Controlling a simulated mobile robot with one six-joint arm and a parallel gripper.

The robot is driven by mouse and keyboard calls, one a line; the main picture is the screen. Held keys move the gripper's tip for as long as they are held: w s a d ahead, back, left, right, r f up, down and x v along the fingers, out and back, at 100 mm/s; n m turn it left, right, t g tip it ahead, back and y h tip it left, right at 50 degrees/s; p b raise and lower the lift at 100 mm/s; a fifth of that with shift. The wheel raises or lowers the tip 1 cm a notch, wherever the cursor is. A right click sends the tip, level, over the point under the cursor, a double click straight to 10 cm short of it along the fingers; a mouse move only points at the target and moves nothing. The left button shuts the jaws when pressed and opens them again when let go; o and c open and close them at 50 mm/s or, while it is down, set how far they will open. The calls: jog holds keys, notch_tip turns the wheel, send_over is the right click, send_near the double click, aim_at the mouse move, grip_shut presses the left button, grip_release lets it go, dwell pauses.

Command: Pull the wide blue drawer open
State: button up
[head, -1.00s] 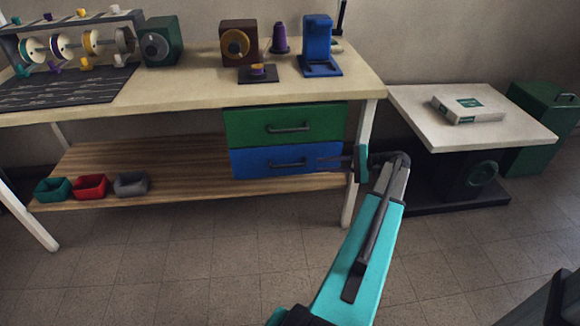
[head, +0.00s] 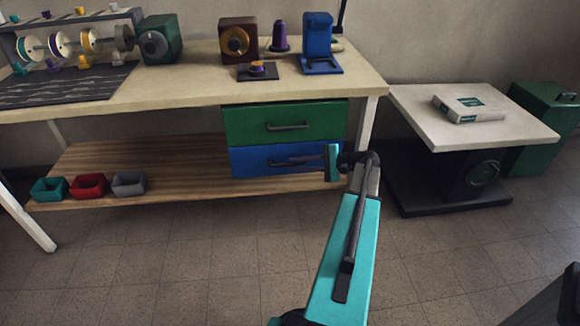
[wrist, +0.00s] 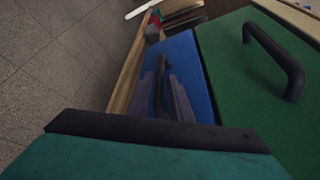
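The wide blue drawer (head: 246,163) sits under the green drawer (head: 245,124) beneath the workbench, its front looking flush with the green one. Its dark bar handle (wrist: 161,82) shows in the wrist view. My gripper (head: 291,160) is in front of the blue drawer at handle height, coming from the right. In the wrist view my gripper (wrist: 163,102) has its two fingers apart, one on each side of the handle. The fingers partly cover the handle in the head view. I cannot tell whether either finger touches it.
The green drawer's handle (head: 288,126) juts out just above. A bench leg (head: 364,140) stands right of the drawers. Teal, red and grey bins (head: 128,184) sit on the lower wooden shelf (head: 180,165). The tiled floor (head: 200,255) in front is clear.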

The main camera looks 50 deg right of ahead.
jog(key=shift+b+x, duration=0.3)
jog(key=shift+x, duration=1.45)
